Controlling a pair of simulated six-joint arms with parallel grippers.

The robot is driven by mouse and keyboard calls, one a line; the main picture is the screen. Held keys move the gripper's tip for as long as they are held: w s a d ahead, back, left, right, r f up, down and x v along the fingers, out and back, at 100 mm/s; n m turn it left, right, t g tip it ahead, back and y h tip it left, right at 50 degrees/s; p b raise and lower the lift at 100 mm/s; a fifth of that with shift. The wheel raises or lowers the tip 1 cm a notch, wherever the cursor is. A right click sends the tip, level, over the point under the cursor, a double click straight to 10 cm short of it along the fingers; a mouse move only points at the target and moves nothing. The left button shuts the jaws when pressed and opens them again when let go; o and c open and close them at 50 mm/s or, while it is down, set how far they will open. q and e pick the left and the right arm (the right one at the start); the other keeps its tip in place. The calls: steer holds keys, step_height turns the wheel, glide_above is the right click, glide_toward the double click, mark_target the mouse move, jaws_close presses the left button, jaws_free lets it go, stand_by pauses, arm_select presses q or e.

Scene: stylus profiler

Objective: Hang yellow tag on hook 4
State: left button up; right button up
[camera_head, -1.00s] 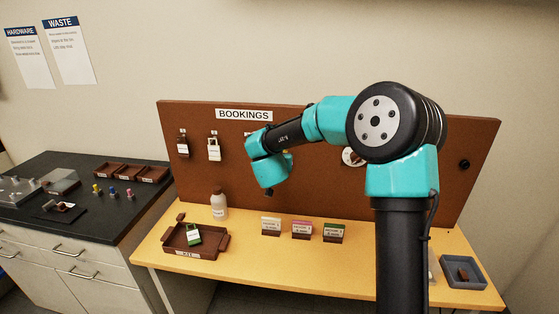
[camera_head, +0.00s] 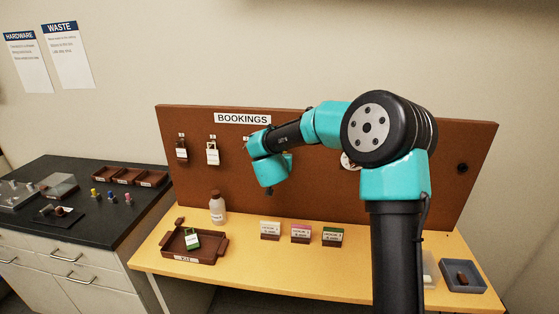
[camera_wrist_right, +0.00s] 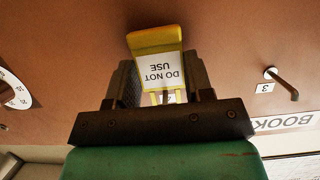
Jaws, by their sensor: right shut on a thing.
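The yellow tag (camera_wrist_right: 157,42) shows in the right wrist view, with a white "DO NOT USE" label that reads upside down there. My right gripper (camera_wrist_right: 160,82) is shut on it, one finger on each side, in front of the brown board (camera_wrist_right: 70,45). Hook 3 (camera_wrist_right: 284,84) sticks out of the board to the right of the tag, apart from it. Hook 4 is not clearly visible; a small white label shows partly behind the tag's lower end. In the head view my teal right wrist hides the gripper and the tag. My left gripper is not in view.
In the head view, two tags (camera_head: 181,150) (camera_head: 212,152) hang at the left of the "BOOKINGS" board. A brown tray (camera_head: 176,250) with a green tag, a bottle (camera_head: 217,208) and several small labelled boxes (camera_head: 301,233) stand on the yellow table below. A round dial (camera_wrist_right: 14,90) is on the board.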

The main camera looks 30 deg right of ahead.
steer(key=shift+f, duration=0.45)
stand_by(0.5)
steer(key=o, duration=1.3)
steer(key=shift+v, duration=4)
steer(key=shift+s, duration=0.1)
